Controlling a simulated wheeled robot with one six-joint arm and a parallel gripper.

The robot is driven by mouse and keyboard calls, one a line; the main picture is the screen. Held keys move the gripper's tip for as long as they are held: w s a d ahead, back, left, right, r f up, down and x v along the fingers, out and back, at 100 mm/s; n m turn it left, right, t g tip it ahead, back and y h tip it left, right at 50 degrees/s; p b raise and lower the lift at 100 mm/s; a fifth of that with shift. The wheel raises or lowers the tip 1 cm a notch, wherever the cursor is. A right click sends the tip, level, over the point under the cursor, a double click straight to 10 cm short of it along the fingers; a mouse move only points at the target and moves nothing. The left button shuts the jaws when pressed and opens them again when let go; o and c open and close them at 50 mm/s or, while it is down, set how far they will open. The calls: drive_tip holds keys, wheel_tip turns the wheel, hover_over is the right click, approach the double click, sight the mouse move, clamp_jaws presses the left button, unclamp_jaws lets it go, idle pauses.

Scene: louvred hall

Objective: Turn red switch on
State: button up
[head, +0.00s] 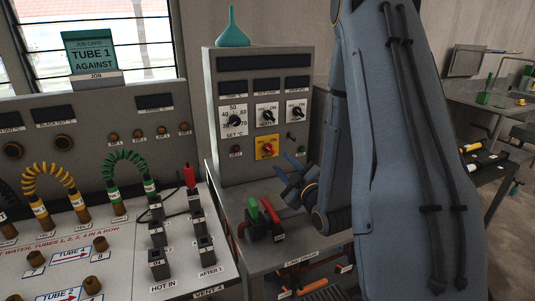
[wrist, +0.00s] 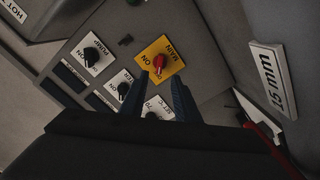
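The red switch (head: 267,148) is a small round knob on a yellow plate (head: 261,154), low on the front of a grey control cabinet (head: 240,175). In the wrist view the red knob (wrist: 159,62) sits on the yellow plate marked MAIN (wrist: 168,50), just beyond my fingertips. Which way its pointer faces is too small to tell. My gripper (head: 281,166) is open and empty, in front of the cabinet and a little right of and below the switch. In the wrist view its two blue fingers (wrist: 161,80) stand apart, with the knob showing in line with the gap.
Black dials (head: 267,116) sit above the switch. A green funnel (head: 232,30) stands on the cabinet. Valves with red and green handles (head: 270,211) stand on the bench below my gripper. A hose panel (head: 100,215) is at left; a side bench (head: 490,115) is at right.

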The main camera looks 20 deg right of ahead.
sight(270, 151)
drive_tip(key=shift+w+b, duration=0.45)
drive_tip(key=shift+w, duration=4.45)
clamp_jaws()
